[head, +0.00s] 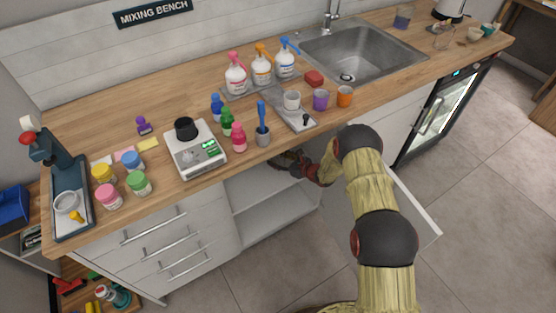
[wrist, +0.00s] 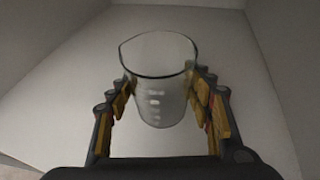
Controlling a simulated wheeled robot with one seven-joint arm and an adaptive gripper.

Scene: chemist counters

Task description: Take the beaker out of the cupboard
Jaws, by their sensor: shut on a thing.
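A clear glass beaker (wrist: 158,85) with white markings stands between the fingers of my gripper (wrist: 160,105) in the wrist view, upright or nearly so. The fingers touch it on both sides and are shut on it. The pale walls of the cupboard (wrist: 60,90) surround it. In the head view my gripper (head: 290,165) reaches under the counter edge into the open cupboard (head: 270,205). The beaker is hidden there. I cannot tell whether the beaker rests on a shelf or is lifted.
The open cupboard door (head: 412,205) stands out to the right of my arm. The counter (head: 190,85) overhangs the opening and carries a scale (head: 195,155), several bottles and cups near its front edge. The drawers (head: 165,245) on the left are closed. Floor in front is clear.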

